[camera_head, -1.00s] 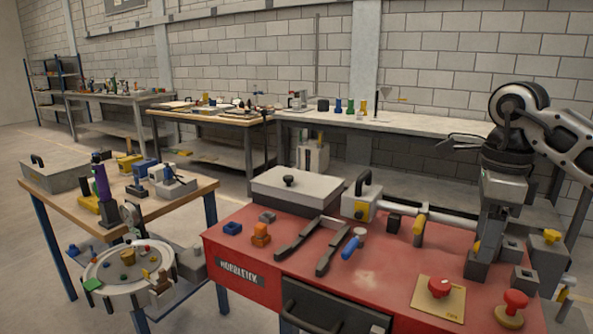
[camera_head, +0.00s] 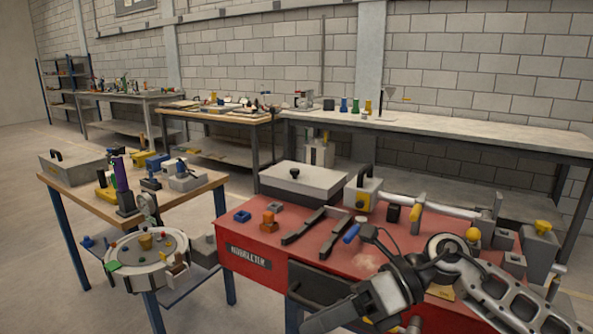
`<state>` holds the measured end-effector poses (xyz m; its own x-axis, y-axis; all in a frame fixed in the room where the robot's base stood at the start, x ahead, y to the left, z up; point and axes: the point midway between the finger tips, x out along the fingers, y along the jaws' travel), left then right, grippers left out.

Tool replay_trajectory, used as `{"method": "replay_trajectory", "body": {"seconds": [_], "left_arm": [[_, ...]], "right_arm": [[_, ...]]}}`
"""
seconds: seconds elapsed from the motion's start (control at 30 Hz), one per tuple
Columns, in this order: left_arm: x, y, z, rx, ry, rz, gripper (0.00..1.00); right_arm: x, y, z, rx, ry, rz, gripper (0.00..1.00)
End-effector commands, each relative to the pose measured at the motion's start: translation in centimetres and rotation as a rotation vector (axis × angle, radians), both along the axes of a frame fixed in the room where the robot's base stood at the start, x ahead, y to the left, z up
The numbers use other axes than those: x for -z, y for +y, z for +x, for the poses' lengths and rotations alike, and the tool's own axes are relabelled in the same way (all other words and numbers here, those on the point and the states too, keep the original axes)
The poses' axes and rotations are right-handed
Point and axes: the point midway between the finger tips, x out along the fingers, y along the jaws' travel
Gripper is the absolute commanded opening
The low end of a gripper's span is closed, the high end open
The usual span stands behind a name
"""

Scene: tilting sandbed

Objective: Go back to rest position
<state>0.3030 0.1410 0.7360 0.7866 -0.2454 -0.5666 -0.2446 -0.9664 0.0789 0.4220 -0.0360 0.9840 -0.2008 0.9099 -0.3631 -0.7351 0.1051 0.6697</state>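My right arm comes in from the right edge and bends down across the front right of the red workbench (camera_head: 258,237). My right gripper (camera_head: 325,319) is low near the bottom edge, pointing down and left in front of the bench. Its fingers are dark and seen edge-on, so I cannot tell whether they are open or shut. I see nothing clearly held in it. My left arm and gripper are not in view.
A round tray (camera_head: 140,277) of small pieces stands left. My arm hides the bench's front right. Open floor lies at far left.

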Motion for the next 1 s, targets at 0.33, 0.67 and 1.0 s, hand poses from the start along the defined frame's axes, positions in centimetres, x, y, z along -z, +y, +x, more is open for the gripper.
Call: {"method": "replay_trajectory", "body": {"seconds": [0.33,0.67,1.0], "left_arm": [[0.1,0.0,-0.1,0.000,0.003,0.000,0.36],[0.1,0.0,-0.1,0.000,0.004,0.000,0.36],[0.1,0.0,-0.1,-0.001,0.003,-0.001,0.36]], "right_arm": [[0.2,0.9,0.8,0.661,1.017,0.924,0.61],[18.5,-8.7,-4.9,1.493,2.043,1.247,0.61],[24.8,-10.5,-12.0,-1.692,-2.249,-1.165,0.61]]}}
